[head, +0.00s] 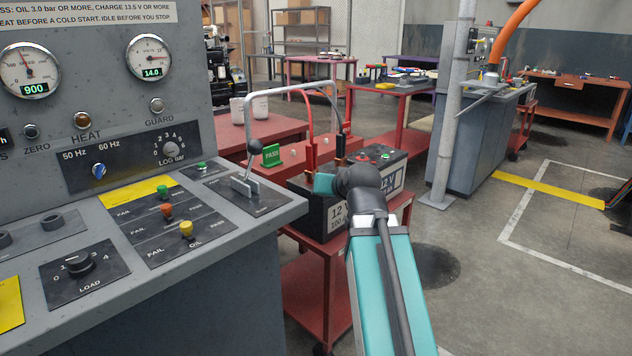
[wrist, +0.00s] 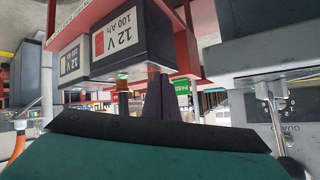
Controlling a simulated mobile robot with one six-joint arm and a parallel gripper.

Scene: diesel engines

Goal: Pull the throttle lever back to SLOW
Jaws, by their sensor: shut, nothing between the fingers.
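The throttle lever (head: 250,164) stands at the right end of the grey console in the head view, with a black ball knob and a metal shaft between two brackets. It leans slightly to the right; its plate lettering is too small to read. In the wrist view, which is upside down, the lever (wrist: 278,130) appears at the right edge, with its knob low in the picture. My gripper's dark fingers (wrist: 161,82) are shut and empty in the wrist view, clear of the lever. In the head view the fingers are hidden among the batteries and my teal wrist.
A red trolley (head: 314,285) with 12 V batteries (head: 337,218), upright clamps and a tall bent handle (head: 290,88) stands right of the console. Left of the lever are coloured toggles (head: 186,228) and a load knob (head: 79,263). A speed dial (head: 30,72) reads 900.

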